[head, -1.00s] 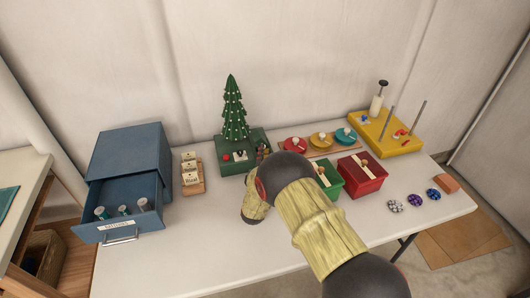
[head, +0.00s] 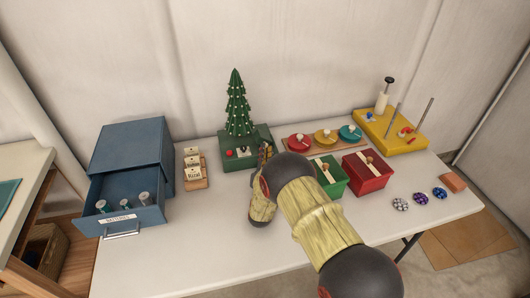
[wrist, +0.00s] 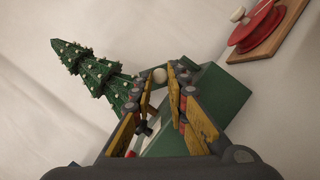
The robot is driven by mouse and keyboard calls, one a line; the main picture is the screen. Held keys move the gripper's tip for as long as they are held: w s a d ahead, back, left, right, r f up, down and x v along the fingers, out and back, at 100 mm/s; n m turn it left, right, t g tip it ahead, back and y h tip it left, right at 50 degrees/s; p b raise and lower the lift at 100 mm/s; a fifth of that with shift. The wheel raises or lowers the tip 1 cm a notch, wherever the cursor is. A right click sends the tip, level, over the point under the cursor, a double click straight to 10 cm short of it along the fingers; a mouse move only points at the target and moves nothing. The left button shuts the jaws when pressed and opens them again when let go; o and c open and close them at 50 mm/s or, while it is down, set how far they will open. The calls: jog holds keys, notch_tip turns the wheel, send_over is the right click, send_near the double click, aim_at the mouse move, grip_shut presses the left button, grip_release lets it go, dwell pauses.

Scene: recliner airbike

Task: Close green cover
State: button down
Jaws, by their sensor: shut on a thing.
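The green base (head: 262,135) under the decorated tree (head: 237,105) carries a red button (head: 230,154) and a small switch. My gripper (head: 265,150) is at the right part of this base, partly hidden by my arm. In the wrist view my gripper (wrist: 162,75) has its fingers on both sides of a pale round knob (wrist: 160,75), shut on it at the fingertips. The green base (wrist: 215,95) lies beside and behind the fingers. I cannot tell which part of the base is the green cover, or how far open it stands.
Red, yellow and teal discs with pale knobs sit on a wooden board (head: 311,148). Green (head: 334,187) and red (head: 367,182) boxes stand right of my arm. An open blue drawer (head: 135,222) and a card holder (head: 194,182) are left. The front table surface (head: 215,255) is clear.

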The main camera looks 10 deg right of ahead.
jog(key=shift+r, duration=0.1)
jog(key=c, duration=1.8)
grip_release()
jog(key=shift+c, duration=0.2)
jog(key=shift+o, duration=0.5)
jog(key=r+v, duration=0.2)
jog(key=v, duration=1.4)
jog(key=shift+s+a, duration=0.25)
jog(key=shift+s, duration=0.3)
jog(key=shift+r, duration=0.15)
